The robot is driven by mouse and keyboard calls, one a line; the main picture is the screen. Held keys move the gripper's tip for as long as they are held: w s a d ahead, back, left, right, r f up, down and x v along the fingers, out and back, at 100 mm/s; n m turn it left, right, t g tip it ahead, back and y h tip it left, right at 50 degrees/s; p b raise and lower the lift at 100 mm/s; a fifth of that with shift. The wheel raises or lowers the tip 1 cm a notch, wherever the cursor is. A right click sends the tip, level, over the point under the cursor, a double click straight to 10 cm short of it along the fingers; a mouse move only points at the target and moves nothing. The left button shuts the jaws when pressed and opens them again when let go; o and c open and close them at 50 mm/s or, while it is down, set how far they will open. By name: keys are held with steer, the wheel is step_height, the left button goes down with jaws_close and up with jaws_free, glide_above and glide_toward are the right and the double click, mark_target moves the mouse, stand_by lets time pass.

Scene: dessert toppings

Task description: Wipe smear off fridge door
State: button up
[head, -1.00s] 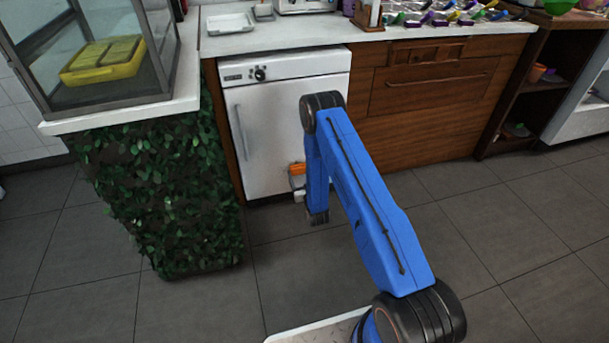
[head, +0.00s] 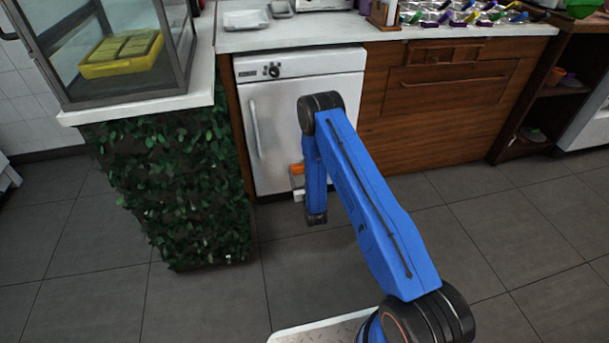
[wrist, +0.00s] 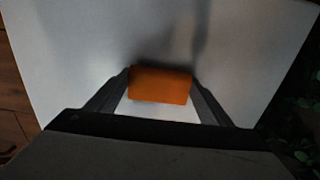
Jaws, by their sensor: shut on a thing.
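The white fridge door (head: 275,125) has a vertical handle at its left and a dark knob at its top. My gripper (wrist: 160,90) is shut on an orange sponge (wrist: 160,84), held between its two dark fingers. The sponge also shows in the head view (head: 296,168), in front of the door's lower right part. I cannot tell whether it touches the door. Faint dark shading lies on the door beyond the sponge in the wrist view; I cannot tell smear from shadow. My blue arm hides part of the door.
A leafy green panel (head: 170,190) stands left of the fridge, under a counter with a glass case (head: 125,85). Wooden drawers (head: 440,105) stand to the right. The grey tiled floor (head: 500,240) is clear on the right.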

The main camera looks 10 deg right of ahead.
steer(key=d+r, duration=0.2)
steer(key=d, duration=0.8)
steer(key=shift+d+r, duration=0.2)
steer(key=shift+r, duration=0.1)
stand_by(1.3)
steer(key=shift+a, duration=0.1)
steer(key=shift+w+a+r, duration=0.1)
steer(key=shift+w+a, duration=0.05)
steer(key=shift+a, duration=0.85)
steer(key=shift+w+a, duration=0.1)
steer(key=shift+a, duration=0.85)
steer(key=shift+c, duration=0.4)
steer(key=shift+s+a, duration=0.15)
steer(key=shift+a, duration=1.45)
steer(key=shift+s+a, duration=0.1)
steer(key=shift+a, duration=1.5)
steer(key=s, duration=0.6)
